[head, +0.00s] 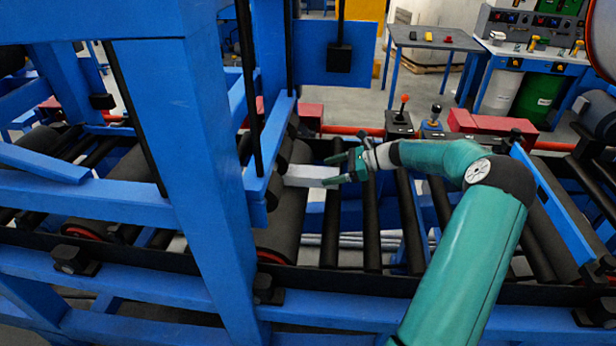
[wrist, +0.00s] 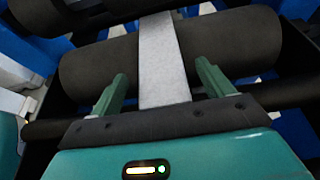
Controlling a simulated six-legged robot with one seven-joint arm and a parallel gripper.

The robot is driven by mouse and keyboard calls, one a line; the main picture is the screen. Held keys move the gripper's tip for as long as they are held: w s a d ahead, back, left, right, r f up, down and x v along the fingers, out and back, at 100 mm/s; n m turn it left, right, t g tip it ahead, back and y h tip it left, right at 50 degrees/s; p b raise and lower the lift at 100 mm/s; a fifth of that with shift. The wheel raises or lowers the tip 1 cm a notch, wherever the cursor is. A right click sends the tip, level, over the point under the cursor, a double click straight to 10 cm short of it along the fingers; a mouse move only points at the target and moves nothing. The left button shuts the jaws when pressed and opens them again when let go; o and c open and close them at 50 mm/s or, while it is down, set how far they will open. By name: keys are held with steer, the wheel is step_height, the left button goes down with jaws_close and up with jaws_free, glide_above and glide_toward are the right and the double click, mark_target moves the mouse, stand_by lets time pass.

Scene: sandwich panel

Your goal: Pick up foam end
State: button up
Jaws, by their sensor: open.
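The foam end (head: 311,173) is a flat, light grey-white strip that sticks out to the right over a dark roller in the head view. In the wrist view the foam end (wrist: 162,62) runs from the top edge down between the fingers. My gripper (head: 334,169) is open at the strip's right end. In the wrist view my gripper (wrist: 157,85) has one green finger on each side of the strip, with a gap on both sides. The strip's near end is hidden behind the gripper's dark front edge. Its far part is hidden by the blue frame and rollers.
A blue post (head: 190,150) stands left of the strip. Dark rollers (head: 370,225) lie below and right of my gripper. Two joysticks (head: 401,115) stand behind it, near red blocks (head: 490,125). A grey table (head: 433,38) and a control panel (head: 535,40) are at the back.

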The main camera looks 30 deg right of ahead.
mark_target(323, 172)
steer(key=x, duration=0.4)
steer(key=shift+d+f, duration=0.1)
steer(key=c, duration=1.1)
steer(key=shift+o, duration=0.2)
